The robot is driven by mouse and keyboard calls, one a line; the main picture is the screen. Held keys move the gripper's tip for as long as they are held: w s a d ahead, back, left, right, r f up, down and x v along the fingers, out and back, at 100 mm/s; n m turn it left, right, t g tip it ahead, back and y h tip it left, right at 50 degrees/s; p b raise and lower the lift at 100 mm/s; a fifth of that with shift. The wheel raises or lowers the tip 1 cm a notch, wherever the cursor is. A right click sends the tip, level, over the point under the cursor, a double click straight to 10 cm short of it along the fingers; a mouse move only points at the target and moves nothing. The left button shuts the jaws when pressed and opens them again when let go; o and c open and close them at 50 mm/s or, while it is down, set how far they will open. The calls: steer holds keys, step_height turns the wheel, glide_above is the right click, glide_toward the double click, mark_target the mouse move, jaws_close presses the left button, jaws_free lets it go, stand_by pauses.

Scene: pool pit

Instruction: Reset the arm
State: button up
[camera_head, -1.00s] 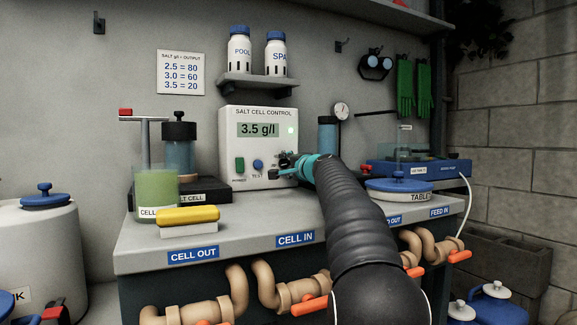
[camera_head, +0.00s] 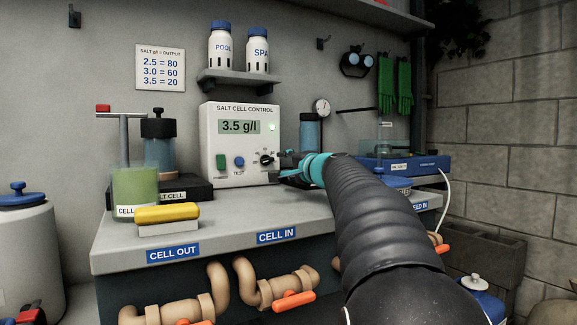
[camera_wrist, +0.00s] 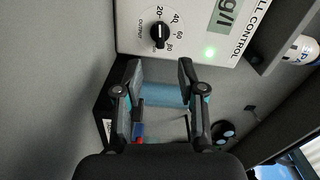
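My gripper (camera_head: 290,166) is just right of the front of the white salt cell control box (camera_head: 212,150), at the end of my black arm. In the wrist view my gripper (camera_wrist: 160,66) is open, with a clear gap between its two dark fingers and nothing held. The box's black output dial (camera_head: 266,160) is apart from the fingers. In the wrist view the dial (camera_wrist: 160,36) lies beyond the fingertips, with numbers from 20 to 80 around it. The display reads 3.5 g/l and a green light is lit.
The grey bench (camera_head: 215,215) holds a green-filled beaker (camera_head: 135,190), a yellow sponge-like block (camera_head: 167,213) and a blue device (camera_head: 405,166) at right. Pool and spa bottles stand on a small shelf (camera_head: 238,82). Pipes with orange handles run below the bench front.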

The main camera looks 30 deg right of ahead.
steer(key=shift+s, duration=0.55)
